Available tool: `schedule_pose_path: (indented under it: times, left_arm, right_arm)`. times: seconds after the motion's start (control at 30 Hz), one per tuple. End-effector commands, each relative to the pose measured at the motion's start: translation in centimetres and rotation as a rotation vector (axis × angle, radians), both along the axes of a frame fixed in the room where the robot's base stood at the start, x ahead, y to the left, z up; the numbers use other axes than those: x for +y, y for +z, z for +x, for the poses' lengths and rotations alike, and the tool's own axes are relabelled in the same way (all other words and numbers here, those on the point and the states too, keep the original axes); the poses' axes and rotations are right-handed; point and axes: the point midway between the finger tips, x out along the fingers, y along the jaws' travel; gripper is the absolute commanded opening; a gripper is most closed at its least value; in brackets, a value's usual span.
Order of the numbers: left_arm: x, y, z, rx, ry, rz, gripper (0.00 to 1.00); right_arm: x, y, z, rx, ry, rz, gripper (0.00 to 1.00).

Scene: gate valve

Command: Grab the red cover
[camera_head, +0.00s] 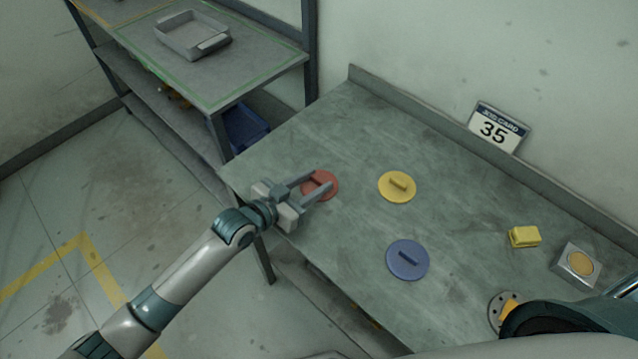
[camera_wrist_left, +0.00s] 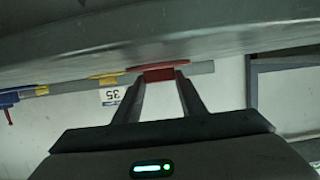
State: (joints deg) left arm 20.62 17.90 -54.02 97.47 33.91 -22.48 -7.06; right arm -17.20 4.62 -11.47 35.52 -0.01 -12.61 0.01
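The red cover (camera_head: 321,190) is a flat round disc lying near the left end of the grey-green table. My left gripper (camera_head: 321,180) is low over it in the head view, with its two fingers apart and partly hiding it. In the left wrist view the cover's red block-like handle (camera_wrist_left: 158,75) shows between the fingertips, and its disc is a thin red strip (camera_wrist_left: 190,64). I cannot tell whether the fingers touch the handle. My right gripper does not show.
A yellow cover (camera_head: 396,194) and a blue cover (camera_head: 408,272) lie to the right. A yellow block (camera_head: 524,237), a grey box with a yellow disc (camera_head: 577,266) and a bolted flange (camera_head: 496,314) are farther right. A number 35 sign (camera_head: 494,132) stands at the back. A shelf (camera_head: 250,72) stands left.

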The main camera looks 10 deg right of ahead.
Motion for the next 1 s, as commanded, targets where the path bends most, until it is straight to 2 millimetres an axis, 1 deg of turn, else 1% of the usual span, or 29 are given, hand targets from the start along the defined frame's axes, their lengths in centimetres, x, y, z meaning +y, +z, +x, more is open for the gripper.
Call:
schedule_pose_path:
  times: [0.03,0.07,0.47,1.0]
  left_arm:
    - [0.0,0.0,0.0,0.001,0.000,0.001,0.21]
    - [0.0,0.0,0.0,0.001,0.000,0.001,0.15]
    - [0.0,0.3,0.1,0.000,0.001,0.000,0.15]
    - [0.1,3.6,1.2,-0.001,0.010,0.001,0.15]
  right_arm:
    - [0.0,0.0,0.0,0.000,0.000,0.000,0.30]
    - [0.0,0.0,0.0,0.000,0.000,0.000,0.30]
    - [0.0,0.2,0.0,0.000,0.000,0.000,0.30]
    - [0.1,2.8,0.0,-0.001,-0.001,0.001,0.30]
